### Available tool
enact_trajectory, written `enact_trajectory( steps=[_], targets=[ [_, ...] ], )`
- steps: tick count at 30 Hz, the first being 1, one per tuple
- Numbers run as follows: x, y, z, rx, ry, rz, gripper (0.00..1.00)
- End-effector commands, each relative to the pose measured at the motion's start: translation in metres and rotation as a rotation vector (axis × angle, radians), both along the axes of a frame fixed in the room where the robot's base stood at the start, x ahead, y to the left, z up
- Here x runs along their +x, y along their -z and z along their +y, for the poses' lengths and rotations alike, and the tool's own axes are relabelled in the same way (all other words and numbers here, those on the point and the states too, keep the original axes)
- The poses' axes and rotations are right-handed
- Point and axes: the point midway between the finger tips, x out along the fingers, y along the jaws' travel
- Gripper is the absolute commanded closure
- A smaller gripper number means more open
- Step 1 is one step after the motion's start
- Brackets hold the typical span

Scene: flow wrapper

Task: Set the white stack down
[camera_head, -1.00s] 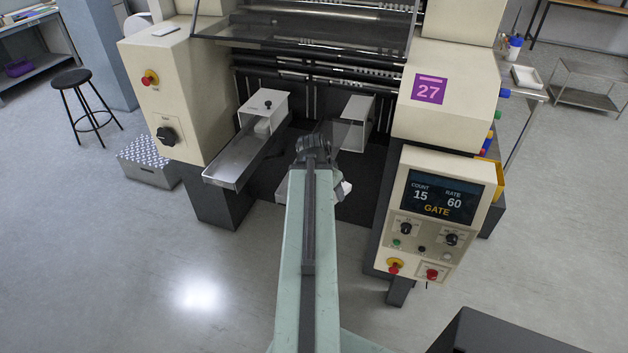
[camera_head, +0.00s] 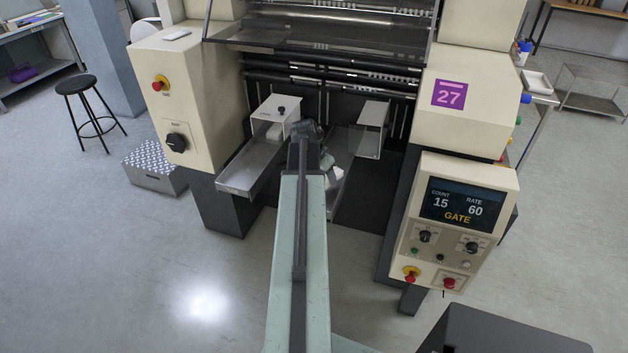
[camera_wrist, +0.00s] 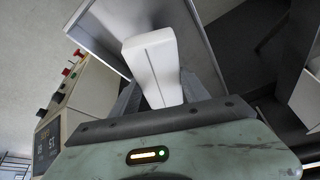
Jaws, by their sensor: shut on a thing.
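The white stack (camera_wrist: 152,62) is a smooth white block with a dark line down its face. My gripper (camera_wrist: 160,92) is shut on it, with a grey finger on each side. In the wrist view the stack lies in front of a grey metal tray (camera_wrist: 95,38). I cannot tell whether it touches the tray floor. In the head view part of the stack (camera_head: 334,173) shows just right of my arm's end, by the left side of the right-hand tray (camera_head: 345,190). My arm hides most of my gripper there.
A left-hand metal tray (camera_head: 238,180) juts from the machine under a white box (camera_head: 275,116). Another white box (camera_head: 371,130) stands at the back of the right-hand tray. The control panel (camera_head: 455,222) reads GATE. A checkered step box (camera_head: 153,166) stands on the left.

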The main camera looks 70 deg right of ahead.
Motion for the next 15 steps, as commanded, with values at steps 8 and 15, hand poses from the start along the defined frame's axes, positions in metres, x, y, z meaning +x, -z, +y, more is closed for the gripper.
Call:
enact_trajectory(
  steps=[8,15],
  targets=[
    [0.001,0.041,-0.007,0.000,0.003,0.000,0.84],
    [0.006,0.036,-0.005,0.000,-0.004,0.000,0.84]
  ],
)
